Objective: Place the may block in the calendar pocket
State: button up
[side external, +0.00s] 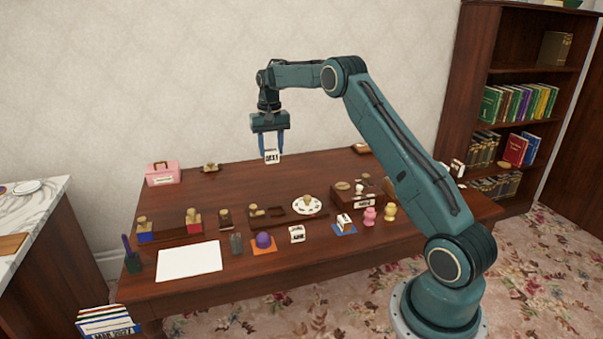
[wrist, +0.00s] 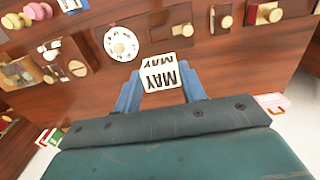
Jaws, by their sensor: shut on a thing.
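The may block (side external: 272,157) is a small white block held between my gripper's fingers, raised above the back middle of the desk. In the wrist view the block (wrist: 163,74) shows the word MAY in black, upside down. My gripper (side external: 271,148) points down and is shut on the block; its blue fingers also show in the wrist view (wrist: 161,90). A dark wooden holder (side external: 366,203) with a white label stands at the right of the desk, and it may be the calendar. I cannot make out its pocket clearly.
A round white dial (side external: 307,206) lies left of that holder. Another white lettered block (side external: 297,234) sits near the front edge. The back middle is mostly clear.

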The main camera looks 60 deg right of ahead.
aim_at(272, 162)
notch_tip(272, 162, down, 19)
jog(key=shift+f, duration=0.2)
dwell(0.8)
jog(key=shift+f, duration=0.15)
jog(key=o, duration=1)
notch_tip(272, 162, up, 12)
jog(key=shift+r, duration=0.15)
jog(key=shift+r, duration=0.1)
dwell(0.6)
